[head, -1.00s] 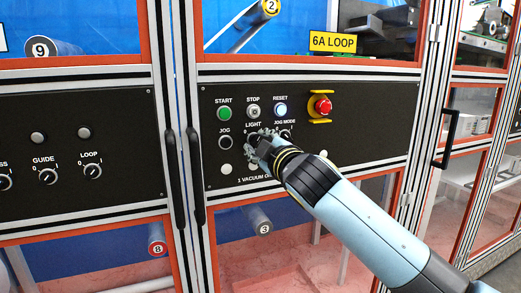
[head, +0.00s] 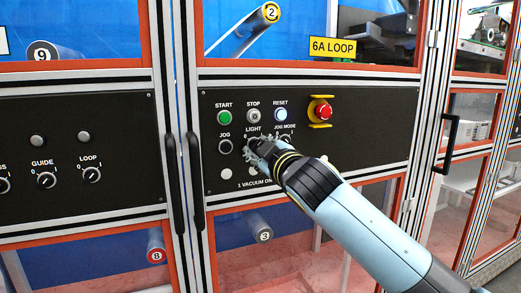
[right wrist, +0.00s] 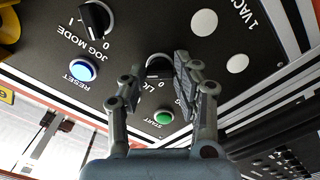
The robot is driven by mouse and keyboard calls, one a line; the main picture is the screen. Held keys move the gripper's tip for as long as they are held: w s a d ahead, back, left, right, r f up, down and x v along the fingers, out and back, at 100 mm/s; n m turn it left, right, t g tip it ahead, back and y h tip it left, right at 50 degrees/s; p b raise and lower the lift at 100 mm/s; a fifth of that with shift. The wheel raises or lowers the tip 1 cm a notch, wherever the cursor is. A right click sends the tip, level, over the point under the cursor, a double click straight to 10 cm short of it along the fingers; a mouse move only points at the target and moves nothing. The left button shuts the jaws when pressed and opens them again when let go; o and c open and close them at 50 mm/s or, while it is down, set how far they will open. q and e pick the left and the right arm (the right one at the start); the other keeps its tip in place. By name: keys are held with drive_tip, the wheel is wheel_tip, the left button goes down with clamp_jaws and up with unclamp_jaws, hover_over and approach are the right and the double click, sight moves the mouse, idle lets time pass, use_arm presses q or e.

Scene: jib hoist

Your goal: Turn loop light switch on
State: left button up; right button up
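The light switch, a black rotary knob marked LIGHT (right wrist: 158,67), is on the dark panel under the 6A LOOP sign. In the head view my fingers partly cover it. My right gripper (head: 262,150) is at the knob. In the right wrist view its two fingers (right wrist: 158,84) stand apart, one on each side of the knob. I cannot tell whether they touch it. The pointer's exact setting is hard to read. My left gripper is not in view.
Close by are the green START button (head: 224,117), the STOP button (head: 254,116), the lit RESET button (head: 281,115), the JOG button (head: 225,147) and the JOG MODE knob (right wrist: 96,17). A red emergency stop (head: 322,111) is to the right. Black door handles (head: 196,180) stand out at left.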

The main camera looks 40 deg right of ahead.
drive_tip(key=o, duration=0.4)
drive_tip(key=v, duration=1.2)
